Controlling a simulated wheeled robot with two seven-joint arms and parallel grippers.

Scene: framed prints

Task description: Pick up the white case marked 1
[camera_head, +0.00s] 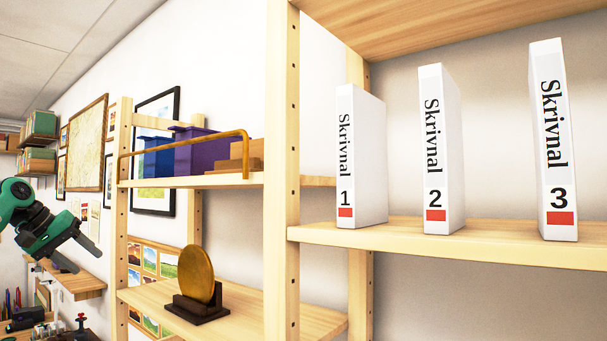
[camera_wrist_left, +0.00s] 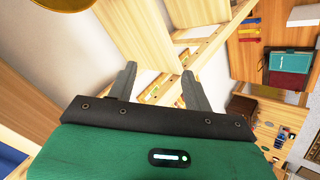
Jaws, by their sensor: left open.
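The white case marked 1 (camera_head: 361,160) stands upright on a wooden shelf (camera_head: 450,241), at the left of a row of three. It has a black "Skrivnal" label and a red block below the numeral. The white case marked 2 (camera_head: 440,150) and the white case marked 3 (camera_head: 553,140) stand apart to its right. My left gripper (camera_head: 79,257) is at the far left of the head view, well away from the cases. In the left wrist view its two fingers (camera_wrist_left: 157,88) are spread and hold nothing. My right gripper is not in view.
A wooden upright (camera_head: 281,170) stands left of the cases. The left shelf unit carries blue and purple boxes (camera_head: 185,152) behind a brass rail (camera_head: 190,143), and a gold disc on a stand (camera_head: 196,276) below. Bare shelf separates the cases.

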